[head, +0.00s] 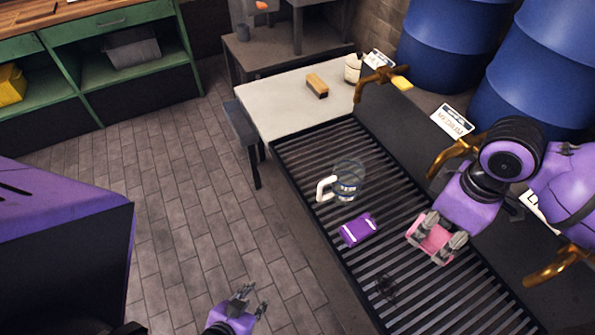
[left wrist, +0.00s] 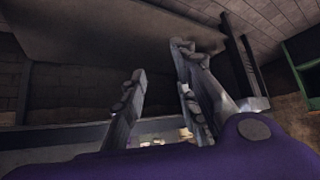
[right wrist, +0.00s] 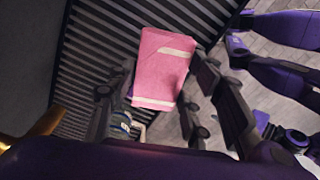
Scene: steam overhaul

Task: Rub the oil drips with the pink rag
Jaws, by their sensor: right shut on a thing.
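The pink rag (head: 432,234) is held between the fingers of my right gripper (head: 438,240), over the slatted grating (head: 300,165). It also shows in the right wrist view (right wrist: 163,65), between the fingers above the slats; I cannot tell whether it touches them. A dark patch (head: 386,287), which looks like oil drips, lies on the slats below and left of the rag in the head view. My left gripper (head: 246,298) is open and empty over the brick floor, left of the grating; its spread fingers show in the left wrist view (left wrist: 160,95).
A folded purple cloth (head: 358,230) and a clear mug with a white handle (head: 347,185) are on the grating left of the rag. Brass taps (head: 378,78) line the right side. A brush (head: 317,85) is on the pale counter (head: 275,105). Blue barrels (head: 450,45) stand behind.

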